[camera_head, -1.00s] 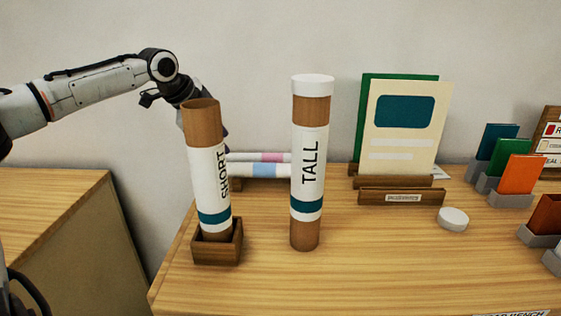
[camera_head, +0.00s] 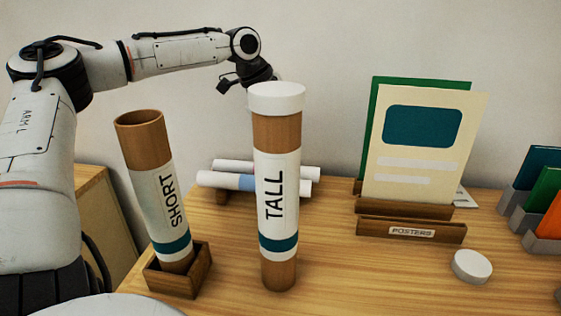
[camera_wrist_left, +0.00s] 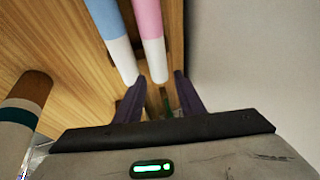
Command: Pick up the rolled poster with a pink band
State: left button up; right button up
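The rolled poster with a pink band (camera_wrist_left: 149,22) is white with a pink middle, seen in the left wrist view. In the head view its white left end (camera_head: 232,166) shows behind the TALL tube, and the tube hides its band. A rolled poster with a blue band (camera_wrist_left: 104,20) lies beside it, nearer the tubes; it also shows in the head view (camera_head: 236,181). My left gripper (camera_wrist_left: 159,77) is open, with the pink-banded roll's white end between or just beyond its fingertips; contact cannot be told. In the head view the TALL tube hides its fingers. My right gripper is out of view.
The TALL tube (camera_head: 277,195) with a white cap stands in front of the rolls. The SHORT tube (camera_head: 152,205) leans in a wooden holder (camera_head: 177,283). A POSTERS stand (camera_head: 410,231), a loose white cap (camera_head: 472,266) and colored folders (camera_head: 531,167) are to the right.

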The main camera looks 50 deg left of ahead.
aim_at(304, 168)
pick_arm(q)
jog(key=f, duration=0.2)
jog(key=shift+w+d+f, duration=0.1)
jog(key=shift+d+f, duration=0.15)
jog(key=shift+f, duration=0.15)
jog(key=x, duration=0.5)
jog(key=shift+w+d+f, duration=0.15)
jog(key=shift+w, duration=0.25)
jog(key=c, duration=0.7)
